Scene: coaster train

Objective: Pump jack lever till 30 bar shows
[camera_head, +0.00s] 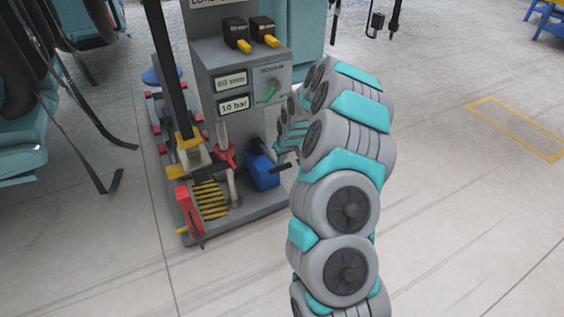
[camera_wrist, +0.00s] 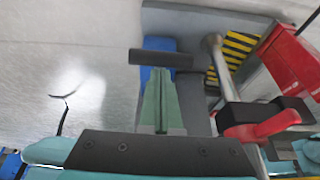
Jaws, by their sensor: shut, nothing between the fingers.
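The grey test stand (camera_head: 232,62) shows "60 mm" on its upper display (camera_head: 230,82) and "10 bar" on its lower display (camera_head: 234,104). My gripper (camera_head: 283,153) is at the stand's right side, by the blue box (camera_head: 264,172). In the wrist view its green fingers (camera_wrist: 160,100) are together and empty. A dark bar (camera_wrist: 160,59) lies across just beyond the fingertips; I cannot tell whether they touch, or whether it is the jack lever's grip. A grey rod (camera_wrist: 220,66) stands to its right. A red handle (camera_head: 225,155) also shows in the wrist view (camera_wrist: 262,128).
A yellow-and-black striped plate (camera_head: 210,199) and a red block (camera_head: 188,210) sit at the stand's front. A small knob (camera_head: 271,91) is on the panel. Teal seats with dark straps (camera_head: 20,135) hang at left.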

